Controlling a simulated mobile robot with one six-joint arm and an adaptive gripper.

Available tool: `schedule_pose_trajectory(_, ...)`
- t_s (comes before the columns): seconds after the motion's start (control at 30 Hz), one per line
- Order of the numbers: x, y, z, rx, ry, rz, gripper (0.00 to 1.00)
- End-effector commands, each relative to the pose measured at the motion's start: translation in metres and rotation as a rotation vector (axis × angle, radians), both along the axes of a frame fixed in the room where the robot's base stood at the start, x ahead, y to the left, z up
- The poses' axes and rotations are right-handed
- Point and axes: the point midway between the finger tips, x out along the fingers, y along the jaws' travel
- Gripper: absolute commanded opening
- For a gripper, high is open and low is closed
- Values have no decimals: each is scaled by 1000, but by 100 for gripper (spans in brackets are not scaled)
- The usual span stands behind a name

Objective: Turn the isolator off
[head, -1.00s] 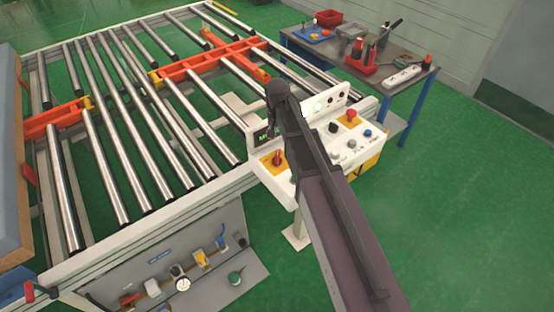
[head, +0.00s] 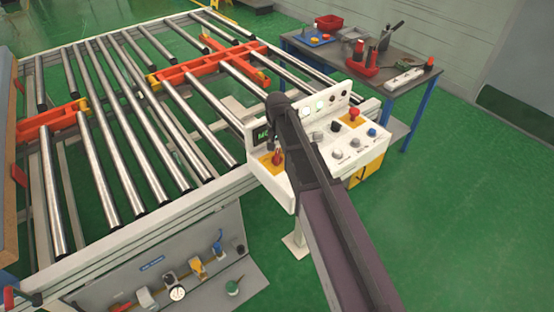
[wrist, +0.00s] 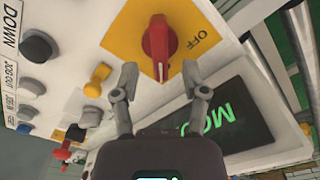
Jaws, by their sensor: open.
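The isolator is a red rotary knob (wrist: 158,48) on a yellow plate (wrist: 118,28) on the white control console (head: 275,182). In the wrist view "OFF" is printed to the right of the knob, and the knob's grip runs up and down the picture, not towards that word. In the head view the knob (head: 277,159) is at the console's left end, partly behind my arm. My gripper (wrist: 160,76) is open and empty. Its two fingertips are either side of the knob's lower end in the wrist view, apart from it. In the head view the gripper is mostly hidden.
A display with green letters (wrist: 228,118) lies close to the right finger. Grey, yellow and blue buttons (wrist: 38,47) are at the left. A red emergency stop (head: 354,114) stands on the console's right. A roller conveyor (head: 130,130) is left of the console, and a tool bench (head: 375,85) behind.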

Motion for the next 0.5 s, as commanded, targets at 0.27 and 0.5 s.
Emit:
schedule_pose_trajectory(0.27, 0, 0, -24, 0, 0, 0, 57)
schedule_pose_trajectory(0.5, 0, 0, -33, 0, 0, 0, 57)
